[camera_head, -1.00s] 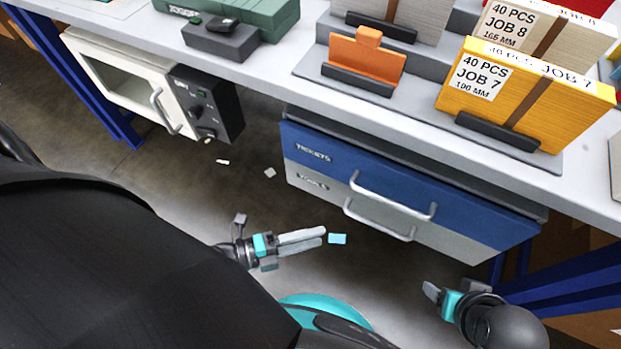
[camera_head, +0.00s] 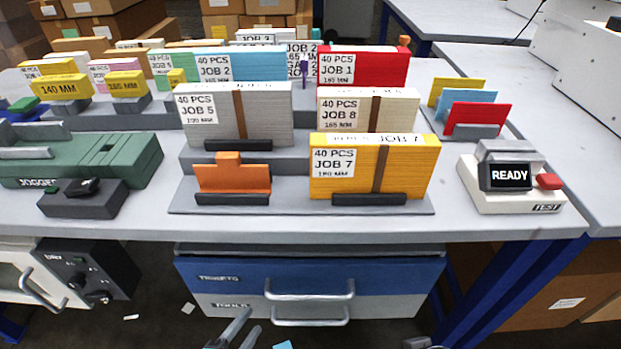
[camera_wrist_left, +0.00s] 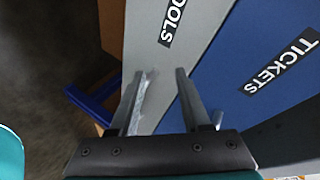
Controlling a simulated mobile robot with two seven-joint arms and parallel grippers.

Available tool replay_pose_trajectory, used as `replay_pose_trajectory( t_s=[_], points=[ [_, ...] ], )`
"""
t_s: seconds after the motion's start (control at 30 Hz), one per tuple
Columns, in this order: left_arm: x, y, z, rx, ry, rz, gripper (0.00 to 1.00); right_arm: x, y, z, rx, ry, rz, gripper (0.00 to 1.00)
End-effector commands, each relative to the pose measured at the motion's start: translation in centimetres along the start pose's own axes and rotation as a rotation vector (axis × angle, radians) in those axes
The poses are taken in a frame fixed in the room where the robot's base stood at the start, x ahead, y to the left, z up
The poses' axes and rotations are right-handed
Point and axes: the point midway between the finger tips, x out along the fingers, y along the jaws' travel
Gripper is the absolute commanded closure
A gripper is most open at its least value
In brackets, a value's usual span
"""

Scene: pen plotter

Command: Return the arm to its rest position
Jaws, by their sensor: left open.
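My left gripper (camera_head: 236,333) shows at the bottom edge of the head view, in front of the drawers and below the table. Its two fingers stand apart with nothing between them. In the left wrist view the open fingers (camera_wrist_left: 160,78) point toward the grey drawer front marked TOOLS (camera_wrist_left: 190,45) and the blue one marked TICKETS (camera_wrist_left: 262,60). How close the fingertips are to the drawers I cannot tell. Only a small grey piece of my right gripper (camera_head: 418,343) shows at the bottom edge of the head view; its fingers are cut off.
The blue drawer (camera_head: 310,275) and grey drawer (camera_head: 380,303) with bar handles look shut. The table edge (camera_head: 300,236) runs above them. Card stacks such as the yellow JOB 7 stack (camera_head: 410,170), a green jogger (camera_head: 100,160) and a READY display (camera_head: 507,176) stand on the table.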

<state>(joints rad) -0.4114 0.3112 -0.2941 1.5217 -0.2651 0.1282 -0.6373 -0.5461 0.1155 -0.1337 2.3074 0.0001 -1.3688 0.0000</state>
Motion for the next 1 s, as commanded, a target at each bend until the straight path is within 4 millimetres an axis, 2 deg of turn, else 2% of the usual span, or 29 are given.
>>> replay_pose_trajectory(
  t_s=[0.17, 0.37, 0.7, 1.0],
  points=[
    [-0.1, -1.5, 0.4, -0.219, -0.161, 0.037, 0.53, 0.0, 0.0, 0.0, 0.000, 0.000, 0.000, 0.30],
    [-1.4, -2.4, 0.6, -0.468, -0.331, 0.085, 0.53, 0.0, 0.0, 0.0, 0.000, -0.001, 0.000, 0.30],
    [-6.3, -2.7, -0.6, -0.880, -0.608, 0.186, 0.53, 0.0, 0.0, 0.0, 0.000, 0.000, 0.000, 0.30],
    [-10.1, -2.6, -2.1, -1.079, -0.757, 0.252, 0.53, 0.0, 0.0, 0.0, 0.000, 0.000, 0.000, 0.30]
  ],
)
